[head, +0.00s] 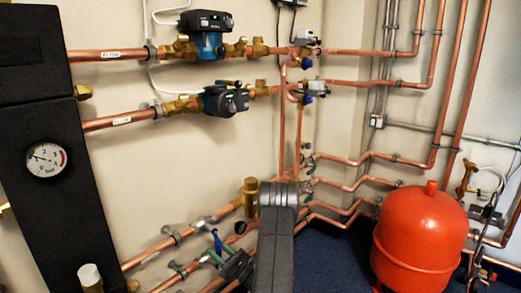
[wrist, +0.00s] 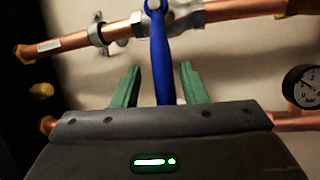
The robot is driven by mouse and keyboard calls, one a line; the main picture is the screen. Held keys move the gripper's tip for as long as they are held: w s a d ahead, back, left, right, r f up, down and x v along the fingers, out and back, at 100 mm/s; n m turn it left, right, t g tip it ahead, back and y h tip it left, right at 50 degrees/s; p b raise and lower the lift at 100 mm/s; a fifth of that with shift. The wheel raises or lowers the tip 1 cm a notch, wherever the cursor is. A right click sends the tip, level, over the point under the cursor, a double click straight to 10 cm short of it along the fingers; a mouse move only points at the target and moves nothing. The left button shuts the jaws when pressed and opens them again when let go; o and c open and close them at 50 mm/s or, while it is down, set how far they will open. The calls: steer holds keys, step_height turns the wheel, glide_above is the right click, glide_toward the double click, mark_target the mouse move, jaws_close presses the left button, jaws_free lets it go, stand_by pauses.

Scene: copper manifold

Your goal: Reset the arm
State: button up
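My gripper (wrist: 160,66) has two green fingers held apart, seen from behind in the wrist view. A blue valve lever (wrist: 161,55) runs up between them, with a gap on each side. The lever's lower end is hidden behind the gripper's dark body. Its upper end meets a fitting on a copper pipe (wrist: 240,10). In the head view my gripper (head: 220,252) is low, left of centre, beside the blue lever (head: 217,240) near the lower pipes. My arm covers part of those pipes.
Copper pipes (head: 150,255) run along the wall close around my gripper. A black panel with a pressure gauge (head: 46,160) stands at the left. A red expansion tank (head: 420,240) stands at the right. Two pumps (head: 225,101) hang on the upper pipes. Blue floor (head: 335,260) shows before the tank.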

steer(key=shift+x, duration=1.25)
steer(key=shift+d, duration=0.15)
steer(key=p+v, duration=0.2)
steer(key=v, duration=1.2)
steer(key=b+x, duration=0.2)
steer(key=x, duration=1.1)
steer(key=shift+w+a, duration=0.1)
steer(key=shift+a, duration=0.3)
steer(key=shift+w+r+n+g+b, duration=0.1)
steer(key=shift+w+n+g+b, duration=0.2)
steer(key=shift+n+g+b, duration=0.15)
steer(key=shift+w+d+n+g+y, duration=0.15)
steer(key=shift+n+g, duration=0.1)
steer(key=shift+n, duration=0.3)
steer(key=shift+w+d+n+g+y, duration=0.1)
steer(key=shift+d+n+g+y, duration=0.1)
steer(key=shift+n, duration=0.3)
steer(key=shift+r, duration=0.1)
